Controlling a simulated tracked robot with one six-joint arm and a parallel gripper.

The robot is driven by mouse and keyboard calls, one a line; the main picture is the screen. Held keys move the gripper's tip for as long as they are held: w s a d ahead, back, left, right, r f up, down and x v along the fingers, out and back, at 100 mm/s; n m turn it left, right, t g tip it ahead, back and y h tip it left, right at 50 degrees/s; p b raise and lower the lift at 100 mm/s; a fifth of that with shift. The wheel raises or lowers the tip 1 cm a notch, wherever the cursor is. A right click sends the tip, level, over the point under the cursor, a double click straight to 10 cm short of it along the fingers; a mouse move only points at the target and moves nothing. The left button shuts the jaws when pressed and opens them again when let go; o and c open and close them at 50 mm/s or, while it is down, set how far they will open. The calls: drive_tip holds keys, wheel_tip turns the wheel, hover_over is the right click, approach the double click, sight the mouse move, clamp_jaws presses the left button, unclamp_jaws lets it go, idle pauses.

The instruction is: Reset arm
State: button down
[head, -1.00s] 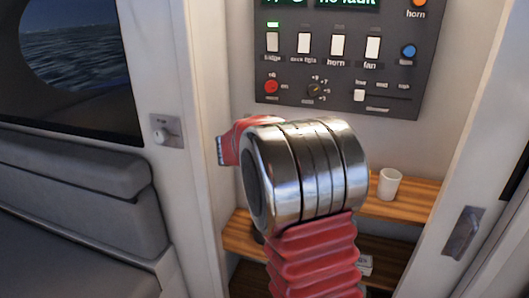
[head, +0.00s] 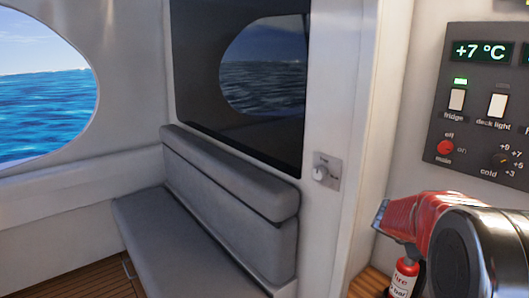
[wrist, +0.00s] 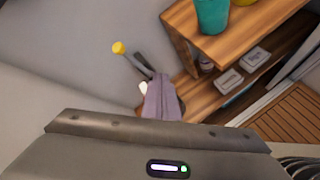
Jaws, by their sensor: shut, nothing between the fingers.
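My arm shows at the lower right of the head view, with its red wrist shell and a dark round joint close to the camera. My gripper (head: 380,214) is at the left end of the red shell, pointing left, its small grey tip shut and empty. It is below the control panel and apart from it.
The control panel (head: 486,125) reads +7 °C, with a green light above the fridge switch (head: 456,99). A red bottle (head: 403,279) stands just under my gripper. A grey bench (head: 185,235) is left. The wrist view shows a teal cup (wrist: 212,15) on a wooden shelf (wrist: 250,35).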

drive_tip(key=s+a+r+m+y, duration=0.1)
drive_tip(key=s+a+m+y, duration=0.3)
drive_tip(key=s+a, duration=1.1)
drive_tip(key=s+a+r+m+t+y, duration=0.1)
drive_tip(key=s+a+m+y, duration=0.4)
drive_tip(key=s+a+m, duration=0.6)
drive_tip(key=s+a+r, duration=0.1)
drive_tip(key=s+a, duration=0.3)
drive_tip(key=a, duration=0.1)
drive_tip(key=shift+a+r+y, duration=0.25)
drive_tip(key=shift+y, duration=0.05)
drive_tip(key=shift+s, duration=0.1)
